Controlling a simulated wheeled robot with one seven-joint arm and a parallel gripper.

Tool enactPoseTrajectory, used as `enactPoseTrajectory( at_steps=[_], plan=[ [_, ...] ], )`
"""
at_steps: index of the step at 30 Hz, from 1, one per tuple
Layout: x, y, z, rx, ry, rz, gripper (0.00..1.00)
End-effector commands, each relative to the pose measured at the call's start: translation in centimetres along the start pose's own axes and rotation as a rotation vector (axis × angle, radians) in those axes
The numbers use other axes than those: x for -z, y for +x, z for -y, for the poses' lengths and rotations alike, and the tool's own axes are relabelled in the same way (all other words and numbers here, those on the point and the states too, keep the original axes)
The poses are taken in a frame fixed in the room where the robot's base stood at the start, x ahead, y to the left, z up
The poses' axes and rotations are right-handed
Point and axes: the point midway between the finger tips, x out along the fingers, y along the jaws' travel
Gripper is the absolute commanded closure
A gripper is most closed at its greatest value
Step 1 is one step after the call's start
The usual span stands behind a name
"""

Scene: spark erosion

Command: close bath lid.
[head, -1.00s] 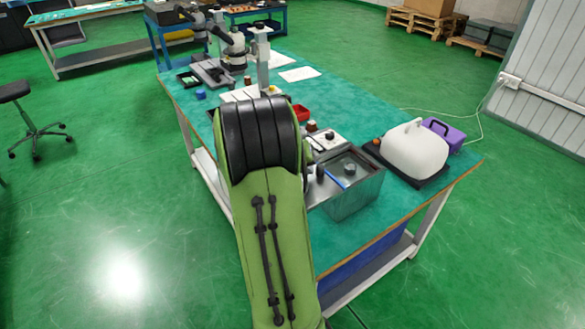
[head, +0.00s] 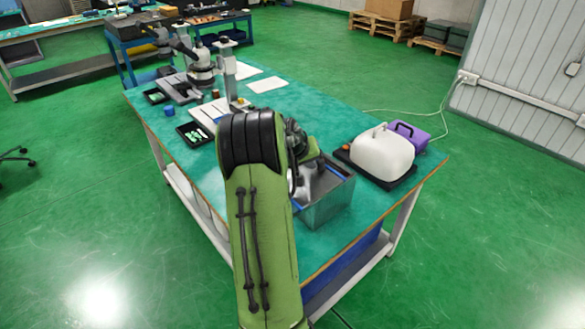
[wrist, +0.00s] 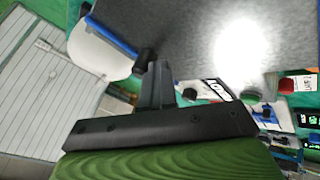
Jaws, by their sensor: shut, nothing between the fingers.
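The bath (head: 329,207) is an open-looking metal box near the front edge of the teal bench, partly hidden behind my arm in the head view. In the wrist view a grey flat surface (wrist: 185,35), which looks like the lid, fills the top, with a bright reflection. A blue strip (wrist: 112,36) runs along its left edge and a black knob (wrist: 145,61) sits near the strip's end. My gripper (wrist: 160,70) is shut and empty, its fingertips close beside the knob and the surface's edge. I cannot tell whether they touch, or the lid's exact angle.
A white rounded container (head: 382,153) on a black base stands right of the bath, with a purple case (head: 412,134) behind it. A microscope (head: 200,68) and a black tray (head: 194,133) are farther back on the bench.

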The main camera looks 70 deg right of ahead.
Motion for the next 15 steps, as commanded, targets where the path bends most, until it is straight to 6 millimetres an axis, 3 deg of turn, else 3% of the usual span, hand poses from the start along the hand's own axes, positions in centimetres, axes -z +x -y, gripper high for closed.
enactPoseTrajectory(
  at_steps=[1,6,15],
  plan=[
    [0.5,0.5,-1.2,-0.006,0.004,0.003,1.00],
    [1.7,2.3,-3.2,-0.006,0.004,0.002,1.00],
    [2.4,3.5,-4.3,-0.004,0.002,0.002,1.00]
  ],
)
